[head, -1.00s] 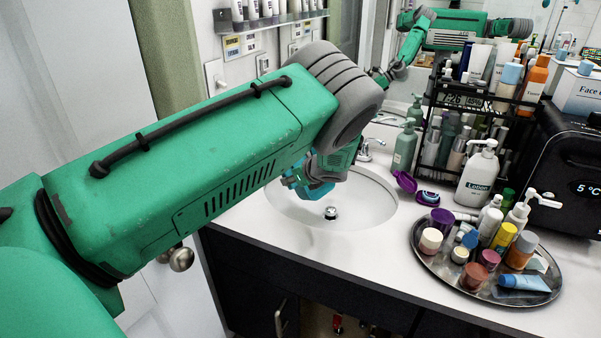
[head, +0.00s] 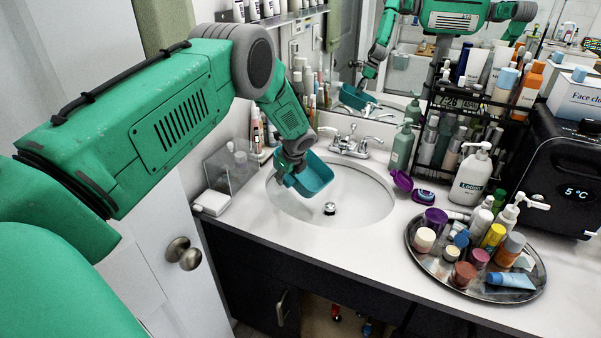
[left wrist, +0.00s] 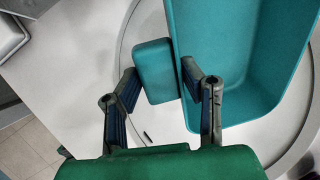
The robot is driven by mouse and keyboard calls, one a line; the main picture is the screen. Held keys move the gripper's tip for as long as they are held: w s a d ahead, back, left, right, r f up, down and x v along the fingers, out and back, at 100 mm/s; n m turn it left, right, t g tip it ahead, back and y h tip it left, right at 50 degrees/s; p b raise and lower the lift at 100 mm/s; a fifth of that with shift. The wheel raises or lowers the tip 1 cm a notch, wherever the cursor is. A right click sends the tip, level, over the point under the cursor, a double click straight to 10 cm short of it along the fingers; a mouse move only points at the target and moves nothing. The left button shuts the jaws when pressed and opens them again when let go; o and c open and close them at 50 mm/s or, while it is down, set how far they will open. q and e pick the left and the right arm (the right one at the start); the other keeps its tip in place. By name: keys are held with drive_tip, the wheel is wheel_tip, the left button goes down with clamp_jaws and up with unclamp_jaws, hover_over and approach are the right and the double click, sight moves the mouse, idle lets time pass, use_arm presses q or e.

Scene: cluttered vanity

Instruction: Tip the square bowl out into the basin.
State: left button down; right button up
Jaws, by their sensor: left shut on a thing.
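The square bowl (head: 318,176) is teal and hangs over the left part of the white oval basin (head: 362,208). It looks tilted in the head view, with its open side partly towards the camera. My left gripper (head: 288,174) is shut on the tab at the bowl's side. In the left wrist view the fingers (left wrist: 160,84) sit either side of this tab, and the bowl (left wrist: 232,60) shows as a bare teal inside. No contents are visible in the part I see. My right gripper is not in view.
A round tray (head: 418,262) with several cosmetics stands right of the basin. A lotion bottle (head: 472,180), a black rack and a dark appliance (head: 560,165) stand behind it. The faucet (head: 350,143) is behind the basin; a clear box (head: 232,170) stands left. Mirror behind.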

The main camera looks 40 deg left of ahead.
use_arm(q)
drive_tip(key=shift+a+f+h, duration=0.25)
drive_tip(key=shift+a+h, duration=0.05)
drive_tip(key=shift+a, duration=0.05)
drive_tip(key=shift+d, duration=0.2)
drive_tip(key=f+h+b, duration=0.1)
drive_tip(key=h+b, duration=0.1)
drive_tip(key=b, duration=0.1)
drive_tip(key=f+h+b, duration=0.1)
drive_tip(key=b, duration=0.2)
drive_tip(key=shift+w+d+f+h, duration=0.15)
drive_tip(key=shift+w+h, duration=0.05)
drive_tip(key=shift+h, duration=0.2)
drive_tip(key=shift+d, duration=0.25)
drive_tip(key=shift+g, duration=0.3)
drive_tip(key=shift+a, duration=0.15)
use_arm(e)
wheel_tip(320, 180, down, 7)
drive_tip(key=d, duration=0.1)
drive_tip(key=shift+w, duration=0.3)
use_arm(q)
drive_tip(key=shift+a+r, duration=0.1)
drive_tip(key=shift+r, duration=0.1)
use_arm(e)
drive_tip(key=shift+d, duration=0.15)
use_arm(q)
drive_tip(key=shift+r, duration=0.1)
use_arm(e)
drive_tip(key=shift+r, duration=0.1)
